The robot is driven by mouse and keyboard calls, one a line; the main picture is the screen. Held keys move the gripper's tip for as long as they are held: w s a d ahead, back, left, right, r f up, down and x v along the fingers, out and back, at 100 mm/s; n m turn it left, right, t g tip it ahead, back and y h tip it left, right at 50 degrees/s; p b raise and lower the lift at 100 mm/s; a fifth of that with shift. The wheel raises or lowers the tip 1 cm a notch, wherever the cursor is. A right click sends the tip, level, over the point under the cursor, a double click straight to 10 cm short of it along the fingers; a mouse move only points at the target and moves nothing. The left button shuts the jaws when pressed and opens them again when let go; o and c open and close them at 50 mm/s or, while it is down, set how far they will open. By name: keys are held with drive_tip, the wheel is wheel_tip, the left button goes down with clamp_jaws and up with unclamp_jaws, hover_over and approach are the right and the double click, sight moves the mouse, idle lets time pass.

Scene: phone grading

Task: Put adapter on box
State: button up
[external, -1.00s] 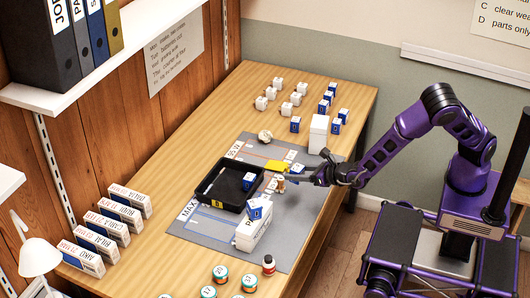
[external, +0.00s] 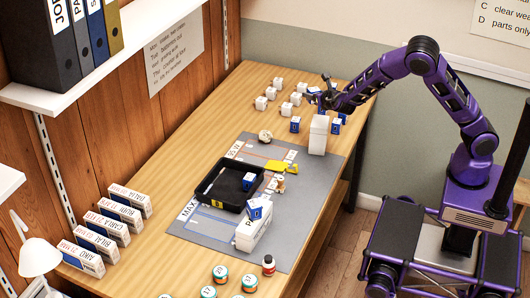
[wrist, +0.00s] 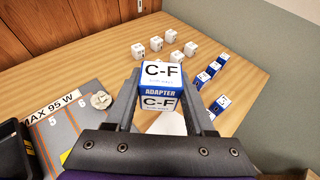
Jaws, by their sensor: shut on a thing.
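A white-and-blue adapter (wrist: 160,78) marked C-F sits between the two fingers of my gripper (wrist: 158,92) in the wrist view. My gripper is shut on it. In the external view my gripper (external: 319,93) is raised above the far right part of the table, and the adapter in it is hard to make out among the blue cubes behind. A tall white box (external: 317,138) stands upright just below the gripper. Part of it shows under the adapter in the wrist view (wrist: 172,124). A second white box (external: 250,235) stands on the mat, with a blue-and-white cube (external: 254,211) on top.
A black tray (external: 203,191) holding a blue-and-white cube lies on the grey mat (external: 205,228). White cubes (external: 270,92) and blue cubes stand at the back of the table. A yellow piece (external: 278,166) and small items lie near the tray. Jars (external: 220,271) stand in front.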

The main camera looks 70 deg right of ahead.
wheel_tip(320, 180, down, 8)
drive_tip(key=shift+r+b, duration=0.1)
drive_tip(key=shift+b, duration=0.2)
drive_tip(key=o, duration=1.3)
drive_tip(key=shift+a+r, duration=0.1)
drive_tip(key=v, duration=1.2)
drive_tip(key=shift+p, duration=0.3)
